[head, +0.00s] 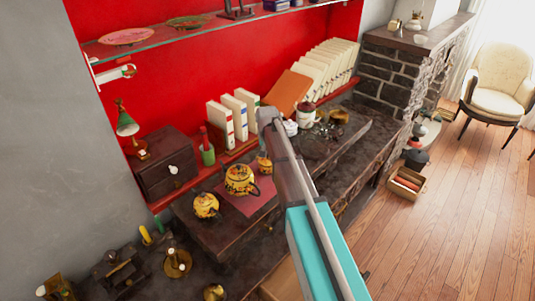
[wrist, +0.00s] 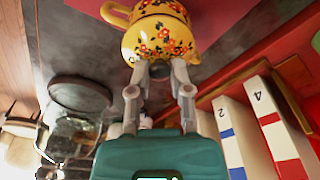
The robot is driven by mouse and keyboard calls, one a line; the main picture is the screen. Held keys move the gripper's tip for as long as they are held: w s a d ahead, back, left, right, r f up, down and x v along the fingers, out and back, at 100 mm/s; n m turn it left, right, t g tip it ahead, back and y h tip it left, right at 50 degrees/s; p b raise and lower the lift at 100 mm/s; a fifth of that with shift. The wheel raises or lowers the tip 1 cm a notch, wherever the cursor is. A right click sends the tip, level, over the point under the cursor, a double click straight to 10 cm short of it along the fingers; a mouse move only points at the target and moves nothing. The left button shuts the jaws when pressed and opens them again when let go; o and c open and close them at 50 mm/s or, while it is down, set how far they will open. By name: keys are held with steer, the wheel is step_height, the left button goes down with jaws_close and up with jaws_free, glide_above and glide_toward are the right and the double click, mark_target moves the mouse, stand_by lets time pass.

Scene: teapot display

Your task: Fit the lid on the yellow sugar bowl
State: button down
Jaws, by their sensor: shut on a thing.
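In the wrist view, which looks upside down, my gripper (wrist: 160,72) is shut on a small dark knob. The knob belongs to a yellow lid (wrist: 160,40) with red and orange flowers. Just beyond the lid is a yellow bowl (wrist: 158,8) with a curved handle at left, partly cut by the frame edge. I cannot tell if the lid touches its rim. In the head view, three yellow flowered pots stand on the dark sideboard: a left one (head: 205,206), a larger middle one (head: 240,180) and a small right one (head: 265,166). My arm hides my gripper there.
White books (head: 220,120) stand behind the pots, and also show in the wrist view (wrist: 272,130). A dark drawer box (head: 163,160) is at left. A white jar (head: 306,116) and brown pots stand at right. A glass shelf (head: 150,45) hangs above.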

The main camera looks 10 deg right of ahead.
steer(key=shift+f, duration=0.2)
steer(key=shift+c, duration=2.4)
jaws_free()
steer(key=shift+r, duration=0.2)
